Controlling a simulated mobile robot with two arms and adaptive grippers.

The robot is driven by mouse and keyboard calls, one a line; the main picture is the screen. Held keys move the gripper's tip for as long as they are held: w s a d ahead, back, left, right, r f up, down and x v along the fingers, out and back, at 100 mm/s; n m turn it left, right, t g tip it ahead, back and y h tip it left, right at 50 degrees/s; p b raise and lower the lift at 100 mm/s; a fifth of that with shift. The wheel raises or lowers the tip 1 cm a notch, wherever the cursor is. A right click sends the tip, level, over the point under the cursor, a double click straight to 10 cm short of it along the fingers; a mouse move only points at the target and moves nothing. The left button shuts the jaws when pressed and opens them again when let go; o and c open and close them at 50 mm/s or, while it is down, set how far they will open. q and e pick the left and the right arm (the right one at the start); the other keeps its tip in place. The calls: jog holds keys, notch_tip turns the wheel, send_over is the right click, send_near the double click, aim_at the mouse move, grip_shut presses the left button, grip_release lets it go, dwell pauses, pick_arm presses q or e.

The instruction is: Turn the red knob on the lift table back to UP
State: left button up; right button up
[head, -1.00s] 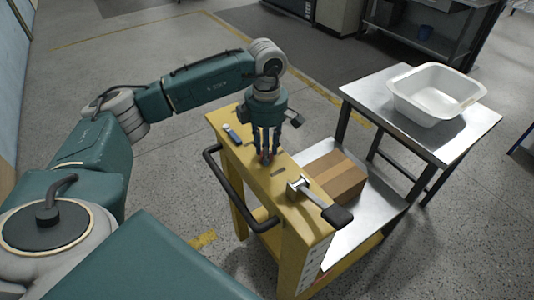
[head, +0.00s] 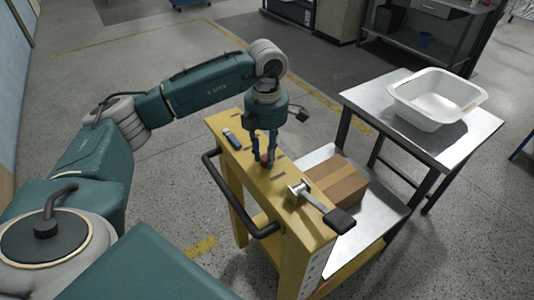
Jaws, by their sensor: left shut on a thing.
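The yellow lift table (head: 309,223) stands in the middle of the head view, with a black push handle on its left side. The red knob (head: 264,158) is on its top panel, small and mostly hidden by my fingers. My left gripper (head: 264,161) points straight down from above and is shut on the red knob. Which label the knob points at cannot be read. My right gripper is not in view.
A black-ended lever (head: 338,217) sticks up from the panel near the knob. A blue-and-white item (head: 232,139) lies on the panel. A cardboard box (head: 337,181) rests on the metal platform. A white tub (head: 436,98) stands on a steel table (head: 366,100) at right.

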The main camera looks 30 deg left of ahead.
aim_at(265, 157)
pick_arm(q)
jog(key=shift+a+r, duration=0.1)
jog(key=shift+a, duration=0.05)
jog(key=o, duration=1.2)
jog(key=shift+c, duration=0.2)
jog(key=shift+s, duration=0.1)
notch_tip(265, 157, up, 12)
